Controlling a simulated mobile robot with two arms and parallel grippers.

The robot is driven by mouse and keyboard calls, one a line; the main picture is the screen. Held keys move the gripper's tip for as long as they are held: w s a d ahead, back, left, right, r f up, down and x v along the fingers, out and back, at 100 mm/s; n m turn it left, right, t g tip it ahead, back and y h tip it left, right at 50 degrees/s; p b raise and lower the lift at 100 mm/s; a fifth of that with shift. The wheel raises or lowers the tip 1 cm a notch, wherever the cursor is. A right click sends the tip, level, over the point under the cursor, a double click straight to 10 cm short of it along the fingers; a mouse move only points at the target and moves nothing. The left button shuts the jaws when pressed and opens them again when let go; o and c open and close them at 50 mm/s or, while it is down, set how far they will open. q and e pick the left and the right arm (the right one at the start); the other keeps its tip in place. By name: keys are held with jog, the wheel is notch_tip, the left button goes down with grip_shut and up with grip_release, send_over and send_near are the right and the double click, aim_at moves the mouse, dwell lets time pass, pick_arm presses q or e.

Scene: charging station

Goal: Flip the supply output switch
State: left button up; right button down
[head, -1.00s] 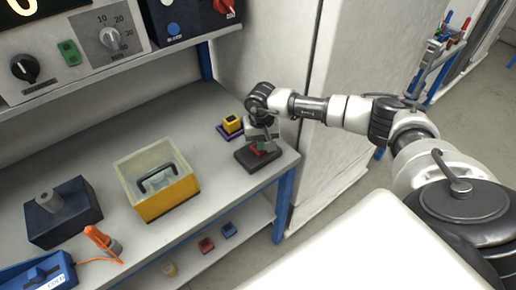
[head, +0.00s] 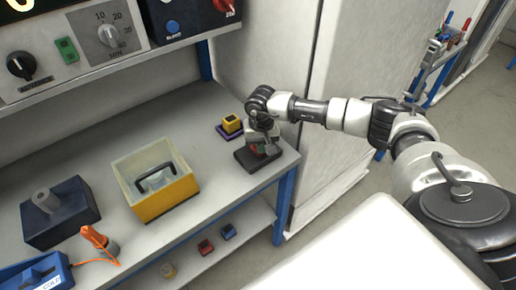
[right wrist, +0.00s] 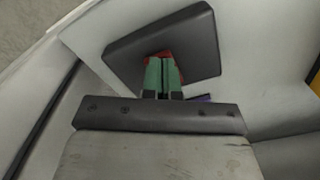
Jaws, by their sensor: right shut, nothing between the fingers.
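A green rocker (head: 66,50) sits on the panel above the bench. No label tells me which is the supply output switch. My left gripper is out of view.
A clear-walled yellow bin (head: 165,205), a dark blue block (head: 65,222) and an orange-handled tool (head: 98,240) are further left. A light cabinet (head: 300,60) stands close on the right.

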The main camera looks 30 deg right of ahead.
jog(key=shift+f, duration=0.25)
jog(key=shift+r, duration=0.2)
jog(key=shift+r+p, duration=1.8)
jog(key=shift+r, duration=1.6)
jog(key=shift+f, duration=0.1)
